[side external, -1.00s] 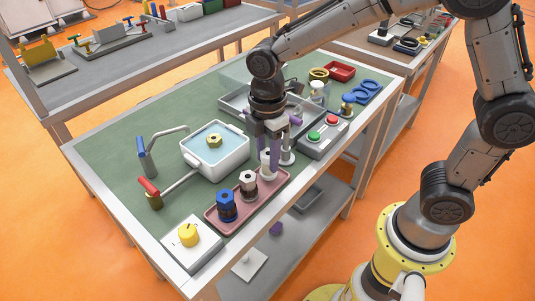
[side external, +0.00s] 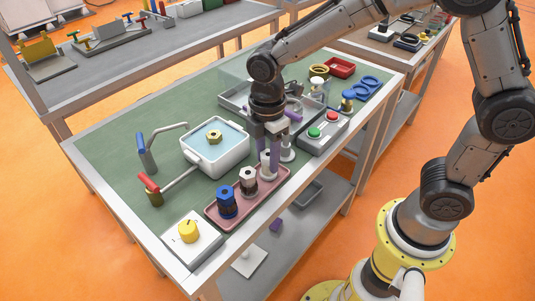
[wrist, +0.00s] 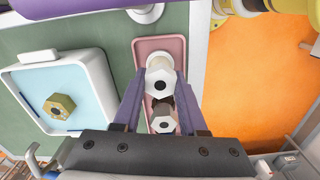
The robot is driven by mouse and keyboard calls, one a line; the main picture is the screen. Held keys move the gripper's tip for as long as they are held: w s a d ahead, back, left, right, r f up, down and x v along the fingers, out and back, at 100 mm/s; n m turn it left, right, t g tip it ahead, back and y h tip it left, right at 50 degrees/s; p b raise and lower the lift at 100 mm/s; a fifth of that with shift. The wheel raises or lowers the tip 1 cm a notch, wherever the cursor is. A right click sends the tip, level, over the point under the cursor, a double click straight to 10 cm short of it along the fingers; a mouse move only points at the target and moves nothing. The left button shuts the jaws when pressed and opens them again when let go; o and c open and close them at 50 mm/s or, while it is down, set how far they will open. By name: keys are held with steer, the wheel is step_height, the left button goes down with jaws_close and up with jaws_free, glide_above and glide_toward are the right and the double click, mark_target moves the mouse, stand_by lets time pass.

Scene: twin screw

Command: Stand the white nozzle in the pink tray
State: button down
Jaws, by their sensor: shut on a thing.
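The white nozzle (side external: 267,167) is upright between the purple fingers of my gripper (side external: 268,163), at the far end of the pink tray (side external: 213,213). Its base is at the tray floor or very close to it; I cannot tell if it touches. In the wrist view, the white nozzle (wrist: 160,80) shows its hexagonal top between both fingers (wrist: 158,92), with the pink tray (wrist: 146,46) beneath. The fingers are shut on it.
A white basin (side external: 222,165) with blue liquid and a brass nut stands left of the tray. A pale post (side external: 287,149) stands close behind my gripper. A button box (side external: 323,134) is to the right. A yellow-knob box (side external: 190,237) sits at the front corner.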

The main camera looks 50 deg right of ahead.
stand_by(0.3)
jaws_free()
stand_by(0.4)
steer(key=shift+r, duration=0.1)
steer(key=shift+r, duration=3.4)
